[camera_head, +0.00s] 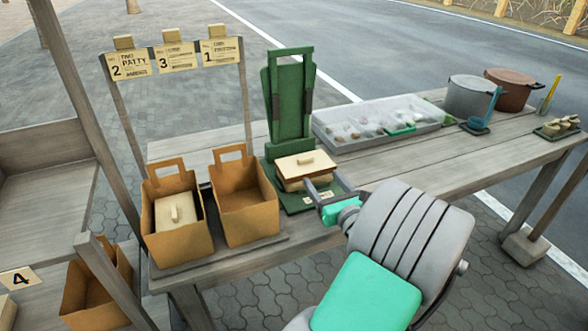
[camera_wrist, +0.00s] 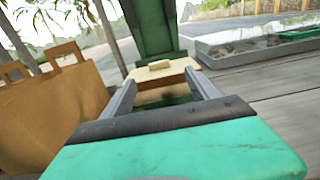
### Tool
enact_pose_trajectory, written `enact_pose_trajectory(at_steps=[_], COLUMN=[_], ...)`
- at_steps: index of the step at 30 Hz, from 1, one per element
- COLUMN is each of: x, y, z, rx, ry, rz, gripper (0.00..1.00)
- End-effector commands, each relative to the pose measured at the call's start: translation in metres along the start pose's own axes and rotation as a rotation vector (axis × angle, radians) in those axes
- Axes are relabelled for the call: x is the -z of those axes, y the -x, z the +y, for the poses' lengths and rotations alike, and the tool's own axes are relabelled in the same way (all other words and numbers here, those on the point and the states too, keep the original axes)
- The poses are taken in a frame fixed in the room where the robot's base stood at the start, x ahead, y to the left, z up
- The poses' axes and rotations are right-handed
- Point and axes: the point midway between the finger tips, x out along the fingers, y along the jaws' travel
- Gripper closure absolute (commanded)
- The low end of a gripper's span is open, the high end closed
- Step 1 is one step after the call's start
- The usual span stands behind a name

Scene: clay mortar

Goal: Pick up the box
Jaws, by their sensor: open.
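A small box (camera_head: 297,172) with a pale lid and a raised handle sits on the green base of a green upright stand on the wooden table. It also shows in the wrist view (camera_wrist: 160,90), straight ahead between my fingers. My gripper (camera_head: 317,190) is open, its fingers pointing at the near side of the box; in the wrist view the fingertips (camera_wrist: 158,84) lie to either side of the box's front. I cannot tell whether they touch it. The lower part of the box is partly hidden by the fingers.
Two brown paper bags (camera_head: 245,204) stand left of the box; the left bag (camera_head: 181,238) holds another pale-lidded box. The green stand (camera_head: 289,105) rises behind. A clear-covered tray (camera_head: 375,122) and pots (camera_head: 470,97) stand to the right. Bare planks (camera_head: 420,160) lie right of the box.

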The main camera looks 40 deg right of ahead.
Motion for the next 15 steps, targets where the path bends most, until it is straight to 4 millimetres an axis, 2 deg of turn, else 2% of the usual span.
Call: enact_pose_trajectory(at_steps=[9, 15], x=[0.000, 0.001], y=[-0.062, -0.086], z=[0.009, 0.008], rx=[-0.018, -0.016], ry=[0.003, 0.003], rz=[-0.001, 0.000], gripper=[0.31, 0.31])
